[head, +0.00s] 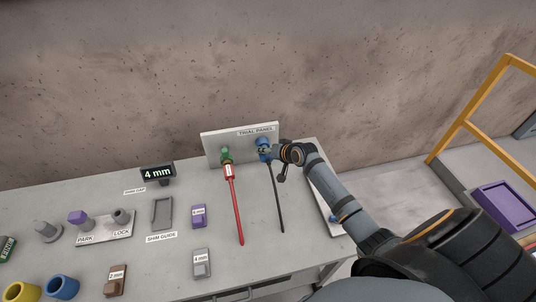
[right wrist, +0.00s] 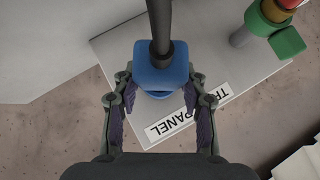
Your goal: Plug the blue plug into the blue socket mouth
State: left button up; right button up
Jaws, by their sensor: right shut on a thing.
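The trial panel (head: 212,148) stands upright at the back of the bench. My right gripper (head: 272,151) is at its right side, shut on the blue plug (head: 264,155). In the right wrist view the blue plug (right wrist: 158,62) sits between the fingers of the right gripper (right wrist: 160,82), with its black cable (right wrist: 160,20) running away from it. More blue shows just beyond the plug, in line with it, possibly the blue socket mouth (right wrist: 158,94). I cannot tell how deep the plug sits. My left gripper is not in view.
A 4 mm display (head: 157,173), shim guide (head: 162,213), purple block (head: 198,215), grey block (head: 202,263) and yellow (head: 22,291) and blue (head: 62,287) cups stand left.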

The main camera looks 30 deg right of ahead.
jog(key=shift+w, duration=0.35)
jog(key=o, duration=1.3)
jog(key=shift+d, duration=0.1)
jog(key=shift+s, duration=0.1)
jog(key=shift+s+d+r, duration=0.15)
jog(key=shift+s+r, duration=0.1)
jog(key=shift+s, duration=0.05)
jog(key=v, duration=1.1)
jog(key=shift+r, duration=0.1)
